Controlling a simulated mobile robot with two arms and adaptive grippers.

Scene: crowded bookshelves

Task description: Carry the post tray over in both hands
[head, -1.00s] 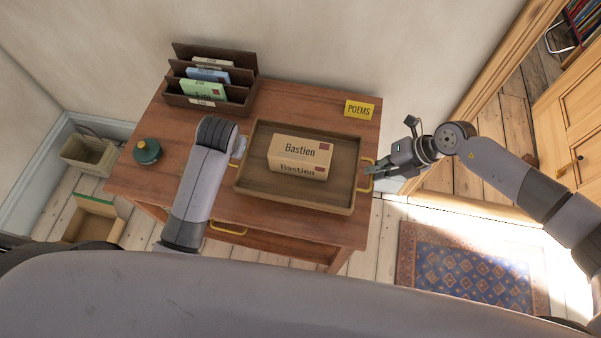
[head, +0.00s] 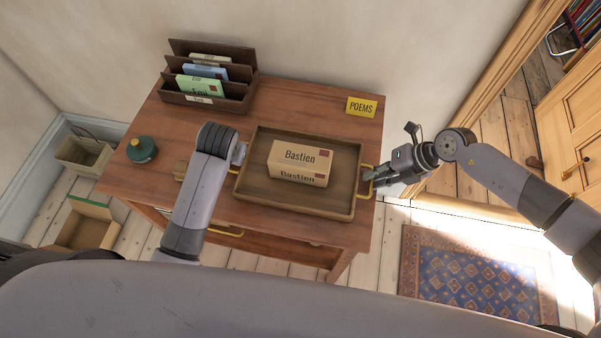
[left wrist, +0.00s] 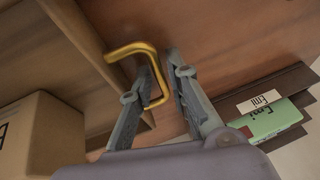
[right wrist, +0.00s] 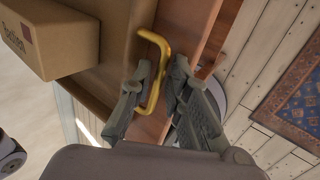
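The post tray (head: 296,206) is a shallow wooden tray over the desk, with a brass handle at each end. A cardboard box marked Bastien (head: 299,158) lies in it. My left gripper has its fingers (left wrist: 160,70) on either side of the left handle (left wrist: 130,50), closed in on it; my forearm hides most of this in the head view. My right gripper (head: 378,178) is at the right handle. In the right wrist view its fingers (right wrist: 160,75) close in around that handle (right wrist: 155,42). The tray looks roughly level; any gap beneath it is hard to judge.
The wooden desk (head: 285,98) carries a letter rack (head: 206,98) with several envelopes, a green-topped jar (head: 141,149) and a yellow POEMS sign (head: 361,107). Boxes stand on the floor at left. A patterned rug (head: 470,275) lies right of the desk, near a wooden cabinet door (head: 575,140).

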